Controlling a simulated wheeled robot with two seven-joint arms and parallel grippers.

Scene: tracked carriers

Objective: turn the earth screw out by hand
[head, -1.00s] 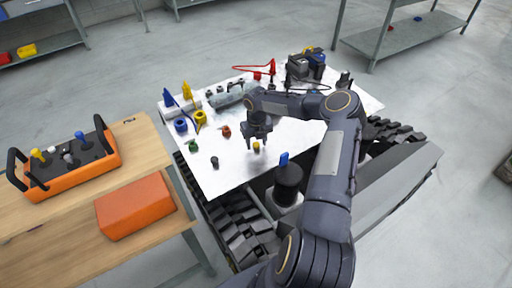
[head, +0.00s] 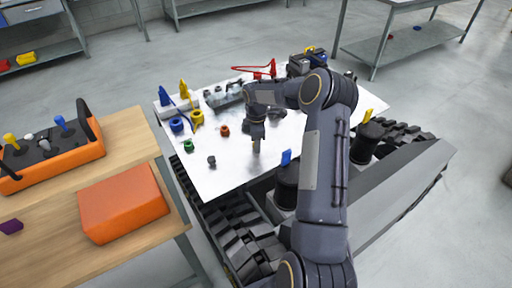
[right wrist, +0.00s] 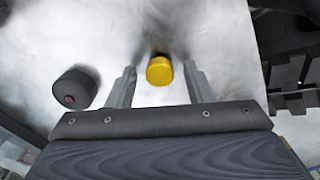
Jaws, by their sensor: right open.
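My right gripper (head: 257,146) is over the white plate (head: 222,181) of the tracked carrier, pointing down. In the right wrist view its two fingers stand apart, with a short yellow round screw head (right wrist: 160,70) between their tips. Gaps show on both sides of the yellow head, so the fingers do not hold it. In the head view the gripper hides that head. A dark grey knob (right wrist: 76,88) stands to the left in the wrist view; it also shows in the head view (head: 211,161). No label shows which one is the earth screw. My left gripper is out of view.
A green knob (head: 188,145), an orange-red knob (head: 225,130) and blue and yellow rings stand left on the plate. A grey cylinder (head: 229,93) and terminals lie behind. A blue-topped dark post (head: 287,175) stands close right. A wooden bench (head: 122,135) is at left.

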